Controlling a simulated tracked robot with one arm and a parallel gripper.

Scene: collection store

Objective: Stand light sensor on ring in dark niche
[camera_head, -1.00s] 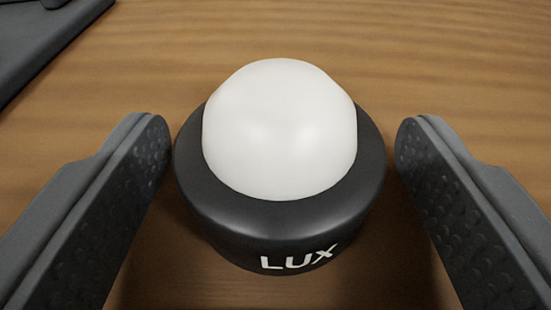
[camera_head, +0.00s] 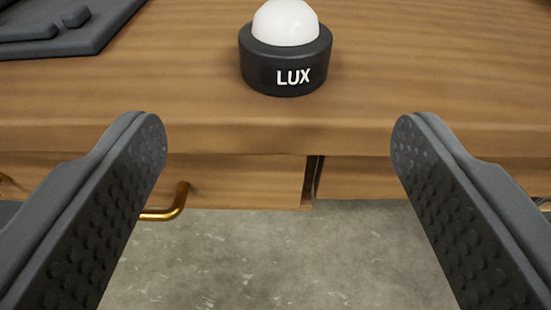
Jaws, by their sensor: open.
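The light sensor (camera_head: 286,68) is a short black cylinder with a white dome on top and the letters LUX on its front. It stands upright on the wooden table top (camera_head: 190,100), near the front edge, at the top middle of the view. My gripper (camera_head: 278,140) is open and empty. Its two fingers are apart, in front of the table edge, with the sensor beyond their tips and touching neither. The ring and the dark niche are not in view.
A dark tray or mat (camera_head: 95,38) with dark pieces on it lies at the upper left. Wooden drawer fronts (camera_head: 240,180) are under the table edge, one with a brass handle (camera_head: 170,205). Grey floor (camera_head: 280,265) shows below. The table right of the sensor is clear.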

